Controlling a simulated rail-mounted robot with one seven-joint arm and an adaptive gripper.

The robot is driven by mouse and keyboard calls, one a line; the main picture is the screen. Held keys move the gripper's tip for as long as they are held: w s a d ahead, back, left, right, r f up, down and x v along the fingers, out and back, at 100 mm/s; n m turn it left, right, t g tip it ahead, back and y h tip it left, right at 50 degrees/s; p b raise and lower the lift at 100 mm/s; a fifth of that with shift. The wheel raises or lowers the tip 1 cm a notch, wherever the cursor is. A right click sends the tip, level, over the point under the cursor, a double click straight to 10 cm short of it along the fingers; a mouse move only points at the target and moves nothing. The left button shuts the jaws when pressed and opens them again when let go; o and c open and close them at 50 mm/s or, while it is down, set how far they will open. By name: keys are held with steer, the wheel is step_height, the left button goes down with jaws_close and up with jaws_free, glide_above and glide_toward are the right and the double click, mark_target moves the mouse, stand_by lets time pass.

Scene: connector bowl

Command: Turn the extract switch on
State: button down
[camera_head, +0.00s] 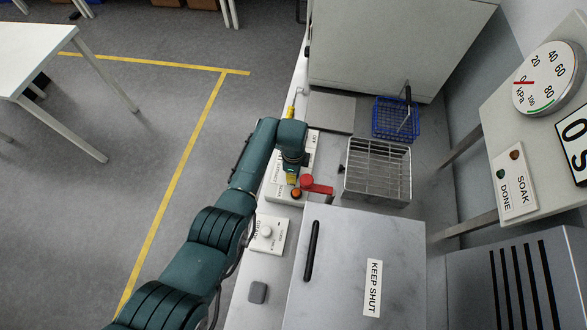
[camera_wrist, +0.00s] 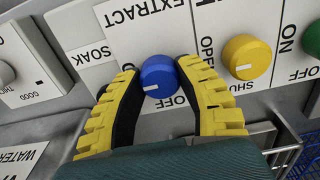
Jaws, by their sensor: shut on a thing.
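The extract switch is a blue round knob (camera_wrist: 158,76) on a white panel marked EXTRACT, in the middle of the wrist view. A white line on the knob points toward the lower left of that view. An OFF label (camera_wrist: 173,100) shows at the knob's lower right; I see no ON label beside this knob. My gripper (camera_wrist: 160,82) has yellow ribbed fingers, one on each side of the knob, shut on it. In the head view my gripper (camera_head: 291,178) reaches down over the control panel and hides the knob.
A yellow knob (camera_wrist: 246,57) with OPEN and SHUT labels sits close to the right finger. A green knob (camera_wrist: 312,40) is farther right. A red handle (camera_head: 317,187) and orange knob (camera_head: 296,193) are near the gripper. A wire rack (camera_head: 377,170) and blue basket (camera_head: 396,120) stand behind.

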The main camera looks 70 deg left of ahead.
steer(key=shift+f, duration=0.1)
stand_by(0.3)
steer(key=c, duration=0.6)
jaws_free()
step_height(320, 180, up, 12)
steer(key=shift+r, duration=0.1)
